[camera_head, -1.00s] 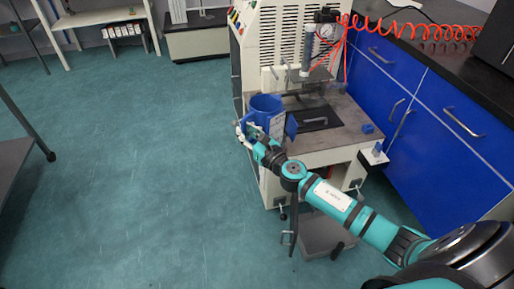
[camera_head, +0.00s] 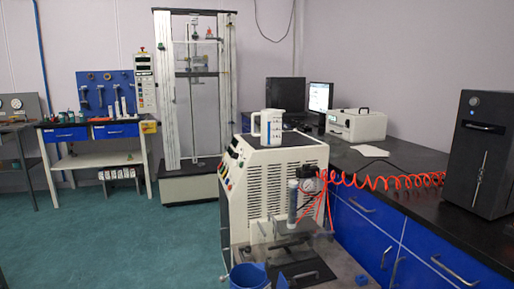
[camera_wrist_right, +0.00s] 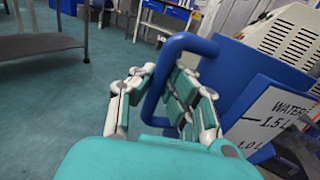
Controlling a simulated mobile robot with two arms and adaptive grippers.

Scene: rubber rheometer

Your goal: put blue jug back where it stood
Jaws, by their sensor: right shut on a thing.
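The blue jug (camera_head: 250,277) shows at the bottom edge of the head view, in front of the machine, with its lower part cut off. In the right wrist view the jug (camera_wrist_right: 236,80) fills the right side, tilted in the picture. A white label on it reads WATER with litre marks. My right gripper (camera_wrist_right: 162,92) has its fingers closed around the jug's blue handle. My right gripper is not visible in the head view. My left gripper is in neither view.
A white jug (camera_head: 272,125) stands on top of the cream rheometer (camera_head: 275,180). A red coiled hose (camera_head: 400,181) runs over the dark counter (camera_head: 400,165) at right. Teal floor (camera_head: 150,240) is open at left.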

